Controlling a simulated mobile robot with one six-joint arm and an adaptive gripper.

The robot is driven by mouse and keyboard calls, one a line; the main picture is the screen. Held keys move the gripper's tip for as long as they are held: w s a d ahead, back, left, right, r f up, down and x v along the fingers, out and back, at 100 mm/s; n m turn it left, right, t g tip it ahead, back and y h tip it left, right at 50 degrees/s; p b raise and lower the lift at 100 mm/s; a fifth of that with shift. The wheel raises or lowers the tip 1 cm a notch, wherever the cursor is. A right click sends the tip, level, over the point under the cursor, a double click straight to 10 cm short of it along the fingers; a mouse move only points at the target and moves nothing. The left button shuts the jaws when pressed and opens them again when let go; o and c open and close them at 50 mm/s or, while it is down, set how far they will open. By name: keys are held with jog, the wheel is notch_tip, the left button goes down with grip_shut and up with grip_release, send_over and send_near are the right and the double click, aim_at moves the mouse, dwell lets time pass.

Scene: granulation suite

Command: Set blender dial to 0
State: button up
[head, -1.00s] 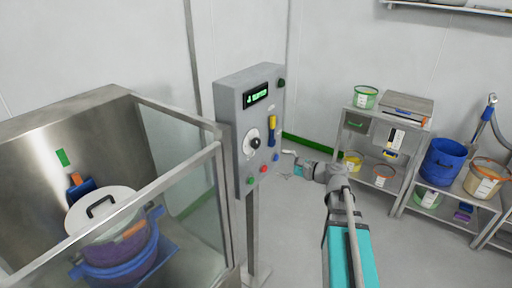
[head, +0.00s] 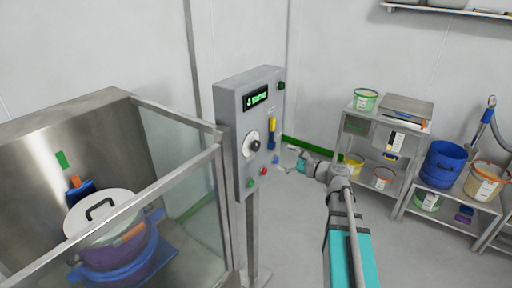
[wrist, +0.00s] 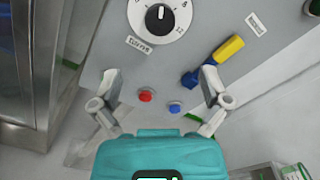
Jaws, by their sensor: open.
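The blender dial (head: 251,145) is a white disc with a black knob on the front of a grey control box (head: 229,130). In the wrist view the dial (wrist: 158,16) is at the top, cut by the frame edge. Its white pointer mark points roughly up in that picture; the printed numbers are only partly readable. My gripper (head: 286,160) is to the right of the box and a little lower than the dial in the head view. In the wrist view my gripper (wrist: 161,80) is open and empty, its fingers apart, below the dial and not touching it.
A yellow and blue switch handle (wrist: 214,62), a red button (wrist: 145,95) and a blue button (wrist: 175,107) sit near the dial. A green-lit display (head: 255,97) is above it. A glass-sided enclosure (head: 184,160) stands left; shelves (head: 385,125) with tubs stand right.

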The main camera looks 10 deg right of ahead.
aim_at(258, 146)
jog(key=x, duration=1.2)
jog(key=shift+w, duration=0.1)
jog(key=c, duration=1.1)
jog(key=shift+c, duration=0.2)
jog(key=shift+n, duration=0.3)
jog(key=n, duration=1.1)
jog(key=shift+r, duration=0.1)
jog(key=shift+n, duration=0.3)
